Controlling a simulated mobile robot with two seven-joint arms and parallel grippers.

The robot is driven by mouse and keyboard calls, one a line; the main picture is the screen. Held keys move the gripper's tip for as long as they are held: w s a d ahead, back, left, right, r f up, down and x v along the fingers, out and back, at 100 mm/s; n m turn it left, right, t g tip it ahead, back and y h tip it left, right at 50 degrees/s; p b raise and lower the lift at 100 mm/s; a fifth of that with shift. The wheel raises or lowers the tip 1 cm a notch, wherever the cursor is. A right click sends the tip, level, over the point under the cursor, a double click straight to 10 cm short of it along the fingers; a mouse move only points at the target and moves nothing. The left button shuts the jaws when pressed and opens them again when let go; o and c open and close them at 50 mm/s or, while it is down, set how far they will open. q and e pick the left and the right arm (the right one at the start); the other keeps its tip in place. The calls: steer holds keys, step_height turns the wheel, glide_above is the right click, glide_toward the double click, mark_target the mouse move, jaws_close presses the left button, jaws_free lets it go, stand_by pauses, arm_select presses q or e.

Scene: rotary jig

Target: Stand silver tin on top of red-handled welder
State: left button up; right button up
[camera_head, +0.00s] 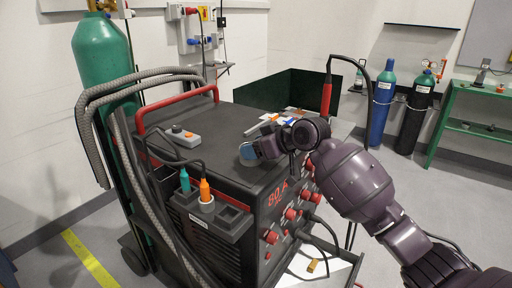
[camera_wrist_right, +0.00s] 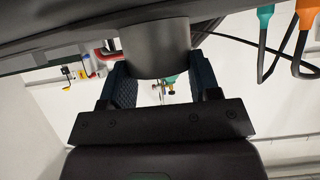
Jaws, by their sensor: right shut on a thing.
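The red-handled welder (camera_head: 228,118) is a large black box with a flat top, red handles and red knobs on its front. My right gripper (camera_head: 258,150) is over the front part of the welder's top. It is shut on the silver tin (camera_head: 247,153), a short round can partly hidden by the gripper. In the right wrist view the grey tin (camera_wrist_right: 155,48) sits between the two dark fingers, against the dark welder top (camera_wrist_right: 60,30). I cannot tell whether the tin touches the top. My left gripper is not in view.
A small grey control box (camera_head: 180,137) lies on the welder's top at the left. Tools (camera_head: 275,118) lie toward the back right. Grey hoses and a green gas cylinder (camera_head: 103,62) stand at the left. The top's middle is clear.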

steer(key=o, duration=0.9)
steer(key=shift+f, duration=0.1)
steer(key=shift+r, duration=0.25)
steer(key=p+v, duration=0.1)
steer(key=v, duration=1.1)
steer(key=shift+d+f, duration=0.1)
steer(key=shift+f, duration=0.05)
